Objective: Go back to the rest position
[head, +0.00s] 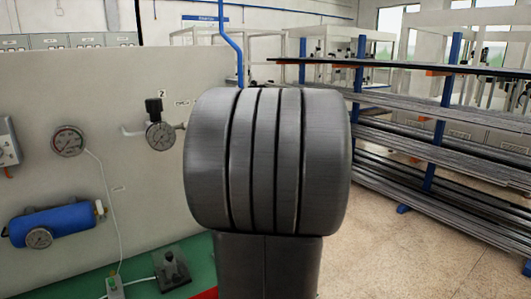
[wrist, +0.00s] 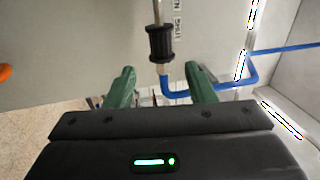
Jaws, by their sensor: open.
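My gripper (wrist: 160,70) shows in the wrist view with its two green fingers apart and nothing held between them. A black cylindrical fitting (wrist: 161,43) on a thin metal rod is beyond the fingertips, between them in the picture. I cannot tell how far it is from the fingers. In the head view a large dark grey ribbed part of my own arm fills the middle and hides what is behind it. The gripper does not show there.
A pale panel (head: 110,85) at the left carries a round gauge (head: 68,141), a second gauge (head: 160,136) and a blue tank (head: 50,224). A joystick box (head: 173,268) is below. A rack of long bars (head: 440,125) stands right, with open floor (head: 385,255) before it. A blue pipe (wrist: 225,86) bends near the fingers.

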